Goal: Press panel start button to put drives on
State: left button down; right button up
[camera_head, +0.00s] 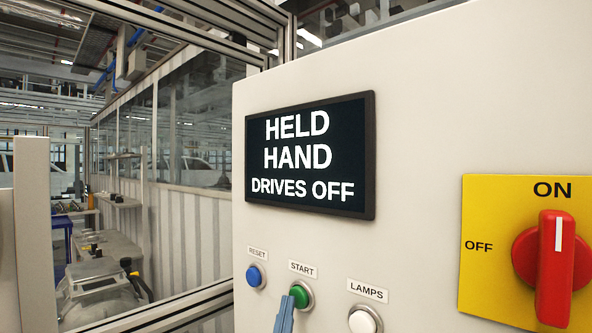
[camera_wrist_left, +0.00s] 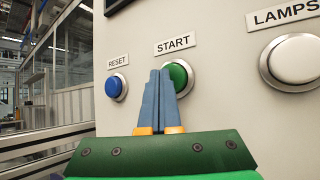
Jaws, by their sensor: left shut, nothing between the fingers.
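The green START button (camera_head: 300,296) is on the pale panel (camera_head: 420,130), under its START label. It also shows in the left wrist view (camera_wrist_left: 180,76), partly covered by my fingers. My left gripper (camera_head: 291,297) is shut and empty, its blue fingertips in front of the button's left part. In the left wrist view, the fingertips (camera_wrist_left: 160,73) overlap the button's left side. I cannot tell whether they touch it. The display (camera_head: 311,155) reads "HELD HAND DRIVES OFF". My right gripper is not in view.
The blue RESET button (camera_head: 256,276) is left of START and the white LAMPS button (camera_head: 364,320) is right of it. A red rotary switch (camera_head: 553,262) on a yellow plate points to ON at the far right. A metal-framed fence with windows (camera_head: 180,130) stands left of the panel.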

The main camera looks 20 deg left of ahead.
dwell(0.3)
pick_arm(q)
jog(key=shift+s+a+p, duration=0.25)
jog(key=shift+s+p, duration=0.05)
jog(key=shift+s, duration=0.45)
jog(key=s, duration=0.2)
jog(key=s+a+p, duration=0.1)
jog(key=s+a, duration=0.1)
jog(key=s, duration=0.1)
jog(key=shift+s, duration=0.3)
dwell(0.6)
